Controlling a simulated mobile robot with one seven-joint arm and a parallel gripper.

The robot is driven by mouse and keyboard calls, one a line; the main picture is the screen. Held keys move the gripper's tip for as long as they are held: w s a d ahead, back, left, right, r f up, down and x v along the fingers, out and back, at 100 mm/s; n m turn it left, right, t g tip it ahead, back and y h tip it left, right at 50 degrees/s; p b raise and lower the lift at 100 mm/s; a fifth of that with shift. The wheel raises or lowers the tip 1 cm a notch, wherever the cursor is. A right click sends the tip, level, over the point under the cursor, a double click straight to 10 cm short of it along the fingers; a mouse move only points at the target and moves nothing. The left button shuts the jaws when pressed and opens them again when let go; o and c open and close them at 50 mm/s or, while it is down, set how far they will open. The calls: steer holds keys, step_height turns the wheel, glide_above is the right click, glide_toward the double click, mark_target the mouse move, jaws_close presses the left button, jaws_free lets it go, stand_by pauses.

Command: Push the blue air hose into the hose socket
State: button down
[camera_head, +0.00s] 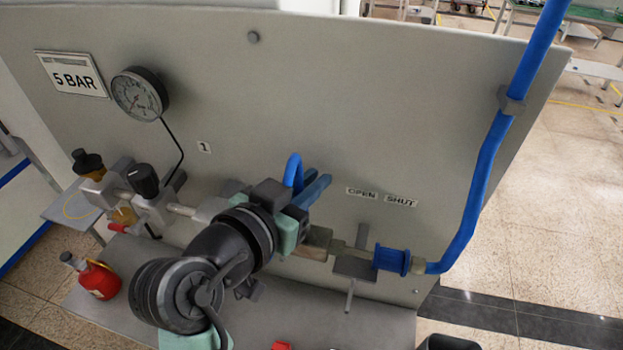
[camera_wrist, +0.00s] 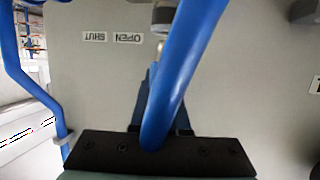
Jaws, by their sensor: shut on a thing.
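The blue air hose (camera_head: 293,170) shows as a short bend beside my gripper (camera_head: 318,186) in the camera_head view. In the camera_wrist view the hose (camera_wrist: 170,90) runs from the top edge down to my gripper's dark body (camera_wrist: 100,150). My gripper is shut on the hose, in front of the grey panel. The grip point is partly hidden behind the hose. I cannot make out the hose socket for certain; my arm covers part of the pipe line. A metal fitting (camera_wrist: 163,14) shows at the top of the camera_wrist view, partly behind the hose.
A fixed blue pipe (camera_head: 478,180) runs down the panel's right side to a blue coupling (camera_head: 392,260). A valve lever (camera_head: 349,296) stands below the OPEN and SHUT labels. A gauge (camera_head: 139,94), a black-knobbed regulator (camera_head: 144,182) and a red bottle (camera_head: 98,279) are left.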

steer(key=shift+f+b, duration=0.9)
steer(key=shift+f, duration=0.3)
steer(key=c, duration=0.8)
jaws_free()
steer(key=shift+c, duration=0.2)
steer(key=shift+r, duration=0.1)
steer(key=b+v, duration=0.3)
steer(key=v, duration=1)
steer(key=shift+w, duration=0.1)
steer(key=w+d+r+n+t+y, duration=0.15)
steer(key=w+r+t, duration=0.25)
steer(key=r, duration=0.4)
steer(key=w+r+n+t+y, duration=0.3)
steer(key=r+t, duration=0.1)
steer(key=r, duration=0.4)
steer(key=s+d+r+n+t+y, duration=0.1)
steer(key=s+d+r+t, duration=0.1)
steer(key=r, duration=0.5)
steer(key=s+d+r+n+t+y, duration=0.1)
steer(key=s+r+t+y, duration=0.1)
steer(key=s+r+t, duration=0.2)
step_height(320, 180, up, 3)
steer(key=shift+s+d+r+t, duration=0.15)
steer(key=shift+s+d+t, duration=0.2)
steer(key=shift+t, duration=0.25)
